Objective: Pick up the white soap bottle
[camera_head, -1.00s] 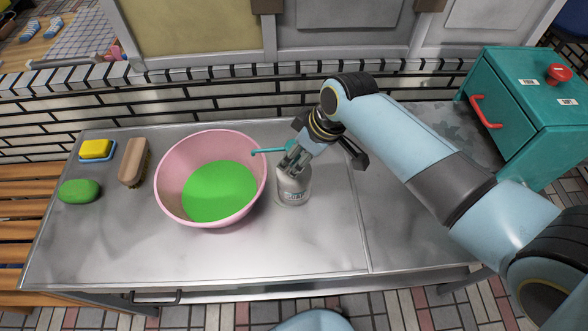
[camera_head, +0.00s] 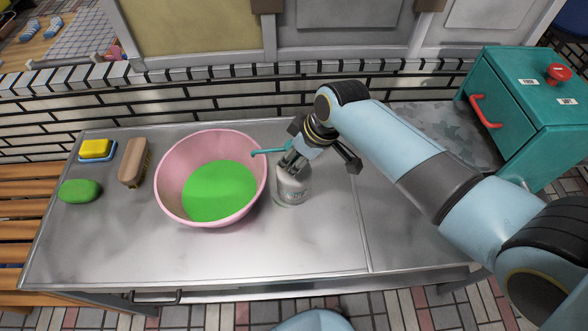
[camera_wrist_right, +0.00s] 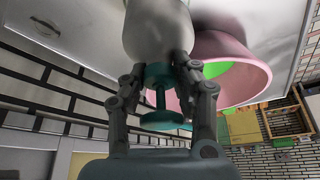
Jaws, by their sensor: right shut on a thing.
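The white soap bottle (camera_head: 292,188) stands on the metal counter, just right of the pink bowl. It has a teal pump with its spout pointing left over the bowl's rim. In the right wrist view the bottle's pale body (camera_wrist_right: 158,32) is at the top, with the gripper's two fingers (camera_wrist_right: 157,62) on either side near the teal pump (camera_wrist_right: 158,95). The bottle looks upright. I cannot tell whether its base touches the counter. My left gripper does not show.
The pink bowl (camera_head: 172,163) with green content is close to the bottle. A brush (camera_head: 133,162), a yellow sponge (camera_head: 95,149) and a green soap (camera_head: 80,191) lie at the left. A teal cabinet (camera_head: 525,125) stands at the right. The counter's front is clear.

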